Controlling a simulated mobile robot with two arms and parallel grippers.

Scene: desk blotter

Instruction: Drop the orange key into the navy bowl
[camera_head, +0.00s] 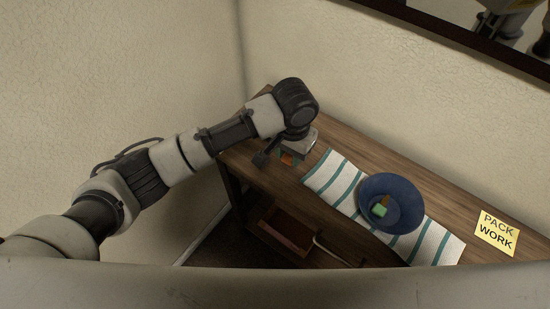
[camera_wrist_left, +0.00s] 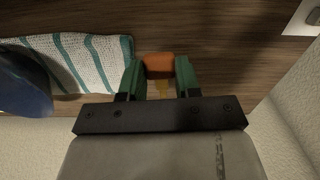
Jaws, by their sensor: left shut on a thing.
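The orange key (camera_wrist_left: 159,66) shows its orange head between the green fingertips of my left gripper (camera_wrist_left: 158,78) in the left wrist view, with a yellowish part below it. My left gripper is shut on the key. In the head view the gripper (camera_head: 284,160) is at the left end of the wooden desk, and a bit of orange (camera_head: 288,158) shows between its fingers. The navy bowl (camera_head: 405,192) stands on the striped cloth to the right of the gripper, apart from it. It also shows at the left edge of the left wrist view (camera_wrist_left: 22,85).
A light green block and a small brown thing lie in the bowl. The white cloth (camera_head: 325,175) has teal stripes. A yellow note (camera_head: 496,232) reading "PACK WORK" lies at the right. An open shelf with a reddish-brown box (camera_head: 287,230) is below the desktop. Walls stand behind and left.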

